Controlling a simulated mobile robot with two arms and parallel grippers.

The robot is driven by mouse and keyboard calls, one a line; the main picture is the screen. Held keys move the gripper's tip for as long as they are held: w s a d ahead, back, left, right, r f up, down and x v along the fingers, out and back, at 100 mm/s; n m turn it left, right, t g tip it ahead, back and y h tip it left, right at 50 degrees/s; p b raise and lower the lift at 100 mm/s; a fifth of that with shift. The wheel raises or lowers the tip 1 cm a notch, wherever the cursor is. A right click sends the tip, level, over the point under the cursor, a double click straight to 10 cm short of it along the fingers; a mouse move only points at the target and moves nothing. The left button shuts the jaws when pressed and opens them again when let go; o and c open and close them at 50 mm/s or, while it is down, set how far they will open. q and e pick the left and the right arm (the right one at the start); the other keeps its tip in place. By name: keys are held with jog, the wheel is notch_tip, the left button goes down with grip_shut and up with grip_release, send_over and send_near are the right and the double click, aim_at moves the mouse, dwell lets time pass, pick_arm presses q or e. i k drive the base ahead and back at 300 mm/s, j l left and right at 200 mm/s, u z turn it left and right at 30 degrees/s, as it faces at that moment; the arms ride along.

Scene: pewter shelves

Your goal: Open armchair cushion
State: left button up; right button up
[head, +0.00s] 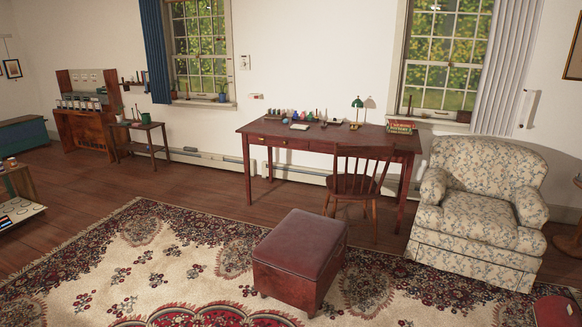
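A cream armchair with a blue-grey floral pattern (480,205) stands at the right, by the wall and the right window. Its seat cushion (477,219) lies flat between the two rounded arms, against the backrest. No part of the cushion looks raised. Neither of my grippers shows in the head view.
A dark red ottoman (300,253) stands on the patterned rug (185,260), left of the armchair. A wooden desk (290,138) with a wooden chair (357,182) stands behind it. The rug's left part is clear.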

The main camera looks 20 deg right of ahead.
aim_at(480, 219)
jog(key=i+l+z, duration=0.25)
jog(key=i+z, duration=0.15)
jog(key=i+l+z, duration=0.1)
jog(key=i+z, duration=0.3)
jog(key=i, duration=0.25)
jog(key=i+j+z, duration=0.1)
jog(key=i+z, duration=0.3)
jog(key=i+j+z, duration=0.35)
jog(key=i, duration=0.3)
jog(key=l, duration=0.1)
